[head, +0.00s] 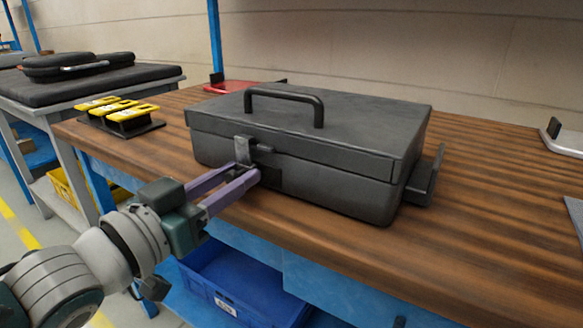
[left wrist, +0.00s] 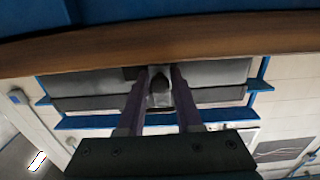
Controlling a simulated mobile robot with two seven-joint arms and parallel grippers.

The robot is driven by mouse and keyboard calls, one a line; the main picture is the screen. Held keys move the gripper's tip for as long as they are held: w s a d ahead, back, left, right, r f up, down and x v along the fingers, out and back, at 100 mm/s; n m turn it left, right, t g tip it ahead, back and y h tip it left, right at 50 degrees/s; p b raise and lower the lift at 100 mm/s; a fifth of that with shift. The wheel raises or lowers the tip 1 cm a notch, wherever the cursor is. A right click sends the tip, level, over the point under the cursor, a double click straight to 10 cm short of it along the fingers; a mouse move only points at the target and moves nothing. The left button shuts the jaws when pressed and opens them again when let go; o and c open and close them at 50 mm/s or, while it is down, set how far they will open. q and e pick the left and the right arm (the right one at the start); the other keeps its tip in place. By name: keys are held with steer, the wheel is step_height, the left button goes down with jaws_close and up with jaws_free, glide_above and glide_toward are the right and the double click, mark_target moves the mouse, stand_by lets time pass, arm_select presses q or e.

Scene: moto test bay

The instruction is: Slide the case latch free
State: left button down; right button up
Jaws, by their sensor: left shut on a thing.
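A dark grey case (head: 300,140) with a black top handle (head: 285,95) stands closed on the wooden workbench. Its grey metal latch (head: 243,149) is on the front face, left of the middle. My left gripper (head: 250,174) reaches in from the left with purple fingers and is shut on the latch. In the left wrist view the latch (left wrist: 160,88) sits between the two fingers of my left gripper (left wrist: 160,80), with the case front (left wrist: 215,75) behind it. The fingers hide part of the latch. My right gripper is not in view.
Yellow-topped blocks on a black base (head: 125,115) sit at the bench's left. A red object (head: 230,87) lies behind the case. A blue crate (head: 240,285) is below the bench.

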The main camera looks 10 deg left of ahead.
arm_select(q)
steer(key=shift+a+f, duration=0.1)
steer(key=shift+a, duration=0.05)
steer(key=c, duration=1)
jaws_free()
steer(key=o, duration=0.3)
steer(key=shift+w+a, duration=0.1)
steer(key=shift+s, duration=0.3)
steer(key=p+v, duration=0.2)
steer(key=v, duration=0.7)
steer(key=shift+s, duration=0.2)
steer(key=shift+a+p, duration=0.1)
steer(key=shift+p, duration=0.2)
